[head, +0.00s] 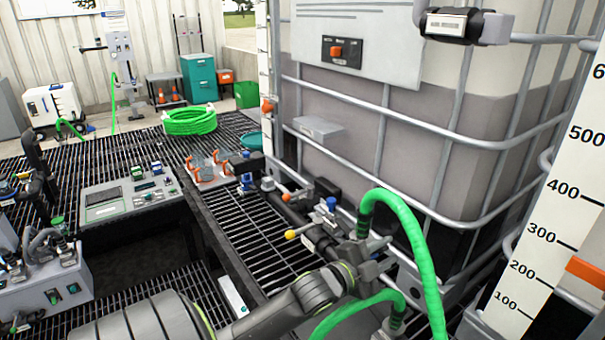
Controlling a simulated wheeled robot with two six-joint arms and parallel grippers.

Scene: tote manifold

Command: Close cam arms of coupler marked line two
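A second green hose (352,312) runs lower to a coupler (395,325) near the bottom edge. I cannot read a line marking on either, and the cam arms are too small to tell open from closed. My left arm comes in from the lower left, and its gripper (372,262) is at or just below the upper coupler. Its fingers are dark and partly hidden, so contact and opening are unclear. My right gripper is not in view.
A valve handle with a yellow knob (290,234) and a blue-topped fitting (331,204) sit left of the upper coupler. The tank's cage bars (398,204) stand close behind. A control panel (130,197) and open grating (250,225) lie left. A level scale (550,225) stands right.

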